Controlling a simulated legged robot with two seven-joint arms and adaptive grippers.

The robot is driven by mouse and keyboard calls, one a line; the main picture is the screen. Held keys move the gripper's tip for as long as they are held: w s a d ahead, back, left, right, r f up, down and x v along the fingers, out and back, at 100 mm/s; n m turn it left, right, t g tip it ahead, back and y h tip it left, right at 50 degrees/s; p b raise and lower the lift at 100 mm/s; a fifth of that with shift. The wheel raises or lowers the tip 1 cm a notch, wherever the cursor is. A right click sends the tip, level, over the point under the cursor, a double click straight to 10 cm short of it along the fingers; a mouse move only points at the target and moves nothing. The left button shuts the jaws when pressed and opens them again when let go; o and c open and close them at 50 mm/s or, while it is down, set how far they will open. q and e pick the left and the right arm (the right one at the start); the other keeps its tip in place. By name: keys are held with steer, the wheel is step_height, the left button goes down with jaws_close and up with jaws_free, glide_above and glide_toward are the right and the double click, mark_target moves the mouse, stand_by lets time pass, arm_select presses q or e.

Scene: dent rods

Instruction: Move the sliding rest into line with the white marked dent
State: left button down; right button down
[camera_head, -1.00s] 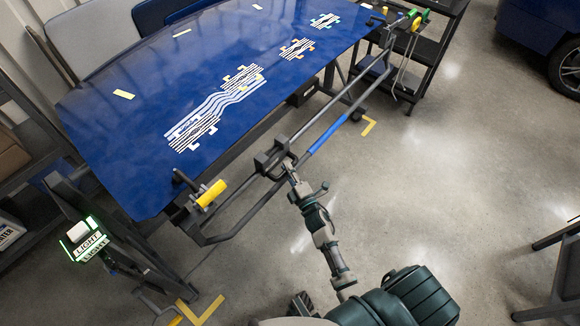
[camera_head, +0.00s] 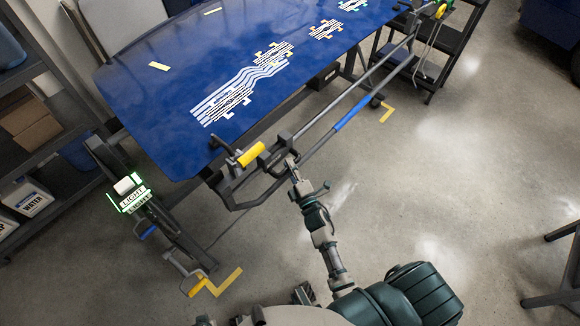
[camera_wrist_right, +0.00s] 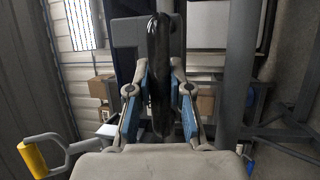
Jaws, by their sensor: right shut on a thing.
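The sliding rest (camera_head: 272,160) is a dark block on the long metal rail beside the blue panel (camera_head: 160,115). It sits near the rail's near left end, close to the yellow grip (camera_head: 251,154). The white marked dent (camera_head: 228,101) is the nearest striped patch on the panel, and the rest lies roughly across from it. My right gripper (camera_head: 292,167) is at the rest. In the right wrist view its blue-padded fingers (camera_wrist_right: 160,100) are shut on the rest's upright black handle (camera_wrist_right: 158,60).
Other striped patches with yellow (camera_head: 271,55), orange (camera_head: 325,29) and green marks lie farther along the panel. A blue sleeve (camera_head: 358,111) covers part of the rail's outer bar. A lit sign (camera_head: 130,193) stands at the left.

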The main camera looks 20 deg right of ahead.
steer(key=c, duration=1.2)
jaws_free()
steer(key=shift+s+a+f, duration=0.2)
steer(key=shift+f, duration=0.15)
steer(key=shift+o, duration=0.8)
steer(key=shift+a, duration=0.15)
steer(key=shift+a+r, duration=0.2)
steer(key=shift+s+d, duration=0.15)
steer(key=shift+s, duration=0.1)
steer(key=s+f, duration=0.2)
steer(key=s, duration=0.9)
steer(key=shift+s+a, duration=0.15)
steer(key=shift+a, duration=0.15)
steer(key=shift+d+f, duration=0.1)
steer(key=shift+d, duration=0.05)
